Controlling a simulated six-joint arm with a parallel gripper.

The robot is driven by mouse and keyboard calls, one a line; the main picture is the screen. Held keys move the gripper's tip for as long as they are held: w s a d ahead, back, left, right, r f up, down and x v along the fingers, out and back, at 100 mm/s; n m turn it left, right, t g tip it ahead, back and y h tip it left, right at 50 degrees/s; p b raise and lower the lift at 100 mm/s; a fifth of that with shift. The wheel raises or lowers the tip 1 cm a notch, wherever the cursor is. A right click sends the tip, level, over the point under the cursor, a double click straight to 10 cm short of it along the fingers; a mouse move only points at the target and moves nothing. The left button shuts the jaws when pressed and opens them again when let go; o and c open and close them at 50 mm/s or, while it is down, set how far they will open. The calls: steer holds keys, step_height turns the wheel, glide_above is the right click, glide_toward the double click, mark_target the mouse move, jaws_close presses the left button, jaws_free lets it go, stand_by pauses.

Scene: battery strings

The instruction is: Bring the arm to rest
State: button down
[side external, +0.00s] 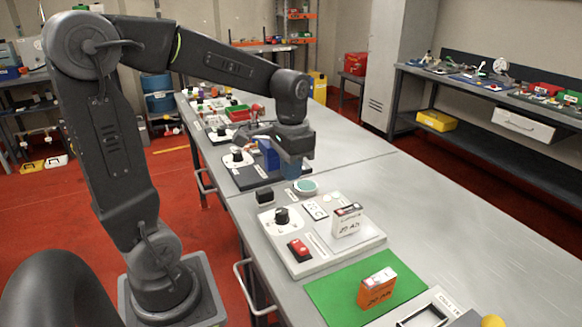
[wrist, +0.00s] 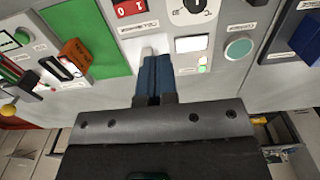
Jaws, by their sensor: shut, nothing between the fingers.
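My gripper (side external: 291,172) is above the table, near the teal round button (side external: 305,187), with its fingers pointing down. In the wrist view its two blue fingers (wrist: 153,78) are together with nothing between them. A white block marked 20 Ah (side external: 348,221) stands upright on the light grey control panel (side external: 325,258). An orange block marked 20 Ah (side external: 376,288) stands on the green mat (side external: 335,298); it also shows in the wrist view (wrist: 77,52). My gripper is apart from both blocks.
The panel carries a black knob (side external: 282,215) and a red switch (side external: 299,249). A slotted frame (side external: 425,315) lies beside the mat, near a yellow ball (side external: 493,321). More panels stand farther along the table. The table's right side (side external: 470,235) is clear.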

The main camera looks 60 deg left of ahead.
steer(key=shift+r, duration=0.25)
